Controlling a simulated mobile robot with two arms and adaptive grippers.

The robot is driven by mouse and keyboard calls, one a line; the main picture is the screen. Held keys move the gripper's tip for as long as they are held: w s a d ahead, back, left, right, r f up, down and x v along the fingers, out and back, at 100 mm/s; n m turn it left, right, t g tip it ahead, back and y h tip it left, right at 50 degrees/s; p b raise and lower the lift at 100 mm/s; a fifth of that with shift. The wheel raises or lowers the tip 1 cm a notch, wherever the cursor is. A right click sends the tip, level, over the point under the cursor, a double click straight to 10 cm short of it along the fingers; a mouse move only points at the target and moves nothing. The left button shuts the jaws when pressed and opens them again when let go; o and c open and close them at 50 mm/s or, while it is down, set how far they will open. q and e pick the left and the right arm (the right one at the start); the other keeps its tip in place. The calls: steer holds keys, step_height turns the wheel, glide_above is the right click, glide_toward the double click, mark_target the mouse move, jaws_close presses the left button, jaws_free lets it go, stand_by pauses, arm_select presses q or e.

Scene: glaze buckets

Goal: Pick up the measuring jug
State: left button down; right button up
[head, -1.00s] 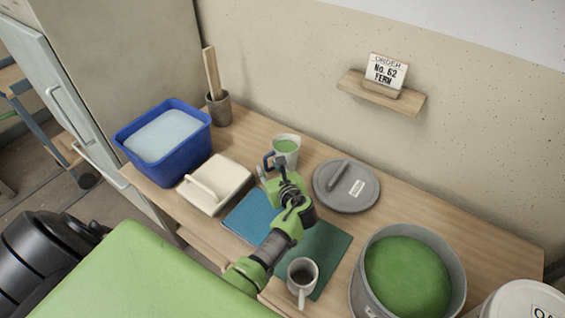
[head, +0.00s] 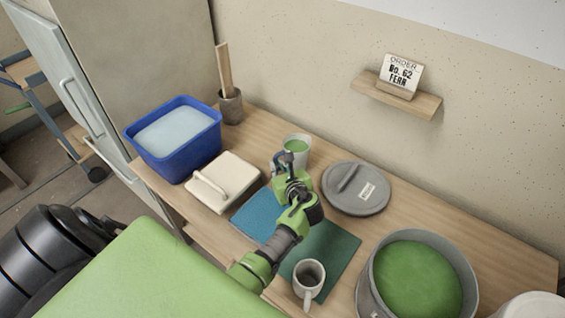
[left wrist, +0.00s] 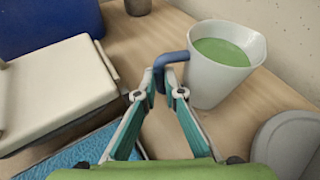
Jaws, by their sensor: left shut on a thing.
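The measuring jug (head: 297,150) is a white jug with a blue handle and green liquid inside, standing upright on the wooden table near the wall. In the left wrist view the jug (left wrist: 212,85) is at the right, its handle (left wrist: 172,58) pointing left to my fingers. My left gripper (head: 284,163) is at the jug's handle side. In the left wrist view the fingertips (left wrist: 161,76) are shut on the handle's lower part. Part of the jug is hidden behind my gripper in the head view. My right gripper is not in view.
A grey lid (head: 358,190) lies right of the jug. A grey mug (head: 308,284) stands on a green mat (head: 335,250). A bucket of green glaze (head: 415,280) is at right.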

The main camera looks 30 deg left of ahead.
mark_target(276, 155)
arm_select(q)
steer(key=shift+r, duration=0.3)
steer(key=shift+d+r+p, duration=0.1)
steer(key=shift+r+p, duration=0.2)
steer(key=shift+r, duration=1.2)
steer(key=s+d+r+p, duration=0.1)
steer(key=s+d+r, duration=0.7)
steer(key=s, duration=0.3)
steer(key=shift+d+r, duration=0.15)
steer(key=shift+r, duration=0.6)
stand_by(0.4)
